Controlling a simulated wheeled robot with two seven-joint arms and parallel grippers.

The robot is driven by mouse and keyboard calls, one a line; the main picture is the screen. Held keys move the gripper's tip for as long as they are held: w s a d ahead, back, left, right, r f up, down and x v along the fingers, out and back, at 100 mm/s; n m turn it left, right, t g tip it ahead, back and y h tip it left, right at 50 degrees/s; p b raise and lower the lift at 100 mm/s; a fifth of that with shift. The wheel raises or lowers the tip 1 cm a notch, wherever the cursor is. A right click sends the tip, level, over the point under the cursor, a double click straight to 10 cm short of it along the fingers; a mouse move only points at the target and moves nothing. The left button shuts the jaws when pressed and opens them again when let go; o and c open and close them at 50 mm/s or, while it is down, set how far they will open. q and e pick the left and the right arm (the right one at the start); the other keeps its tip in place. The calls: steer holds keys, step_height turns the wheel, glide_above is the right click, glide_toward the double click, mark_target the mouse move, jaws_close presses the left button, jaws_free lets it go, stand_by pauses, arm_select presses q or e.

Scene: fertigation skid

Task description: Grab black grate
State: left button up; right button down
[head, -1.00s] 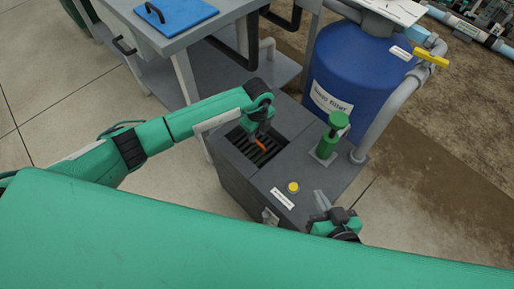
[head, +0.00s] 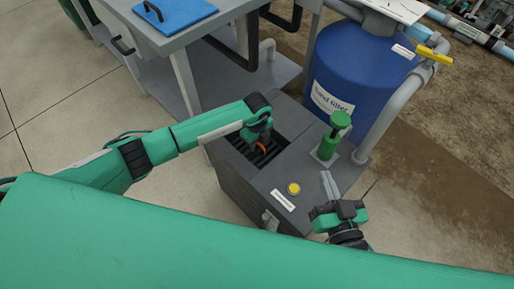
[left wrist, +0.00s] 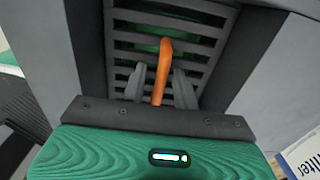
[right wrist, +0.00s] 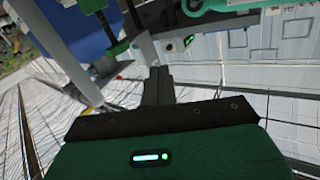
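The black grate (head: 279,142) lies in a recess in the top of the grey box. Its slats also show in the left wrist view (left wrist: 205,42). An orange handle (left wrist: 163,62) stands up from the grate. My left gripper (left wrist: 160,85) is over the grate with its fingers apart, one on each side of the handle; contact cannot be seen. In the head view the left gripper (head: 262,146) partly hides the grate and handle. My right gripper (head: 326,182) is near the box's front right edge, its fingers together and empty, as the right wrist view (right wrist: 157,82) also shows.
The grey box (head: 239,185) carries a yellow button (head: 293,188) and a green pump-like fitting (head: 333,137) right of the grate. A blue sand filter tank (head: 355,75) and grey pipe (head: 385,115) stand behind. A table with a blue board (head: 173,15) is at the upper left.

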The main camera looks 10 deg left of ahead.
arm_select(q)
jaws_close()
steer(key=shift+r, duration=0.1)
